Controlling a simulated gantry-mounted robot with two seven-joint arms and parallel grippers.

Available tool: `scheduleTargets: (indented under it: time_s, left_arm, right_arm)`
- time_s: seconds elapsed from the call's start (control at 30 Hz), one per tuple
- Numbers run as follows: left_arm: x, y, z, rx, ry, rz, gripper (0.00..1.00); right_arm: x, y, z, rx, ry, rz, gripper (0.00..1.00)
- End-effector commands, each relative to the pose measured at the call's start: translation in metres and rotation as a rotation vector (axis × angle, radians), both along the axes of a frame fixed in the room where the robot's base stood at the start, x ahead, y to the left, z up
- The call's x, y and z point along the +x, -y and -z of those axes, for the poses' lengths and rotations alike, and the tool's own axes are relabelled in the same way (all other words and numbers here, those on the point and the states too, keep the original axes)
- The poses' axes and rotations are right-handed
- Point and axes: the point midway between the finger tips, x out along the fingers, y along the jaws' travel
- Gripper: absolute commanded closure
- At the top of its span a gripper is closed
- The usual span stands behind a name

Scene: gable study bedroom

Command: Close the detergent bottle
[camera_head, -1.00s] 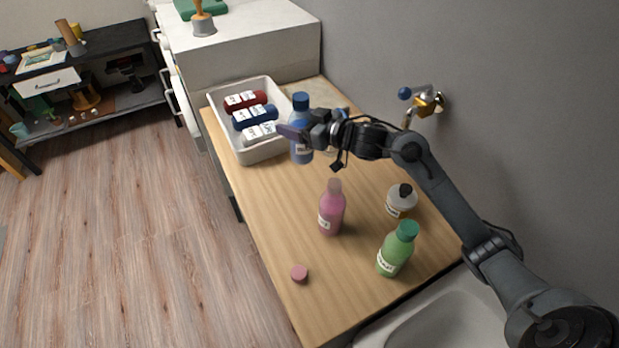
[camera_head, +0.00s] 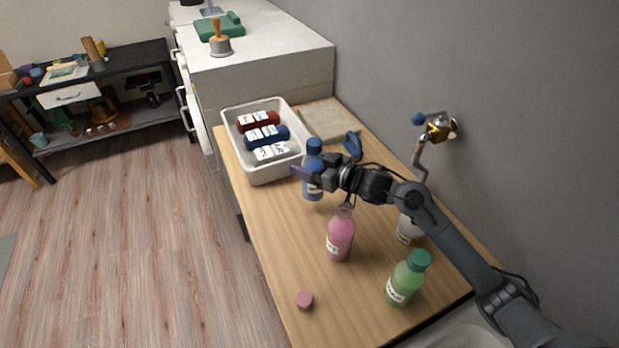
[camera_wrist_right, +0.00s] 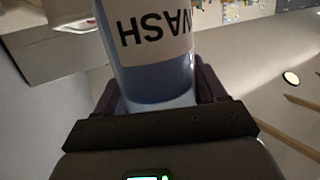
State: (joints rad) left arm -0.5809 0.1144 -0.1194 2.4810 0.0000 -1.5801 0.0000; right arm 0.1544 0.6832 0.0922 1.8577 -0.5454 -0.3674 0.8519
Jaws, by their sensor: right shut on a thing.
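A pink bottle (camera_head: 341,238) stands upright on the wooden counter, its narrow neck showing no cap. A small pink cap (camera_head: 304,300) lies on the counter near the front edge, apart from the bottle. My right gripper (camera_head: 306,174) is shut on a blue bottle (camera_head: 313,188) with a dark blue cap, held upright behind the pink bottle. In the right wrist view the blue bottle (camera_wrist_right: 155,75), with a "WASH" label, sits between the fingers. I cannot tell whether its base touches the counter. My left gripper is not in view.
A green bottle (camera_head: 407,280) stands front right. A white bottle (camera_head: 408,232) is partly hidden by my right arm. A white bin (camera_head: 258,177) holds rolled items at the back. A wall tap (camera_head: 437,130) juts out at right.

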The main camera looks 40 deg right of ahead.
Motion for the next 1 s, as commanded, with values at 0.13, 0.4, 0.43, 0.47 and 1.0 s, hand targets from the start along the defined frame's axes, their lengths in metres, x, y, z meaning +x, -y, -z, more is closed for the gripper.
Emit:
scheduleTargets:
  time_s: [0.13,0.4,0.43,0.47,1.0]
  left_arm:
    - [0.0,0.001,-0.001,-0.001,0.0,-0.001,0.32]
    - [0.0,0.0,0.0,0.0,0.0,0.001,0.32]
    - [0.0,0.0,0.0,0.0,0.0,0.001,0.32]
    - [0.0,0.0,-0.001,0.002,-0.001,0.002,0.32]
    - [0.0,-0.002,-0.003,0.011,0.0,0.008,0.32]
  right_arm:
    - [0.0,0.0,0.006,0.0,0.003,0.0,1.0]
    - [0.0,0.0,0.006,0.0,0.003,0.0,1.0]
    - [0.0,0.0,0.007,0.0,0.003,0.0,1.0]
    - [0.0,0.0,0.008,0.001,0.003,0.0,1.0]
    - [0.0,0.0,0.043,-0.001,0.004,0.001,1.0]
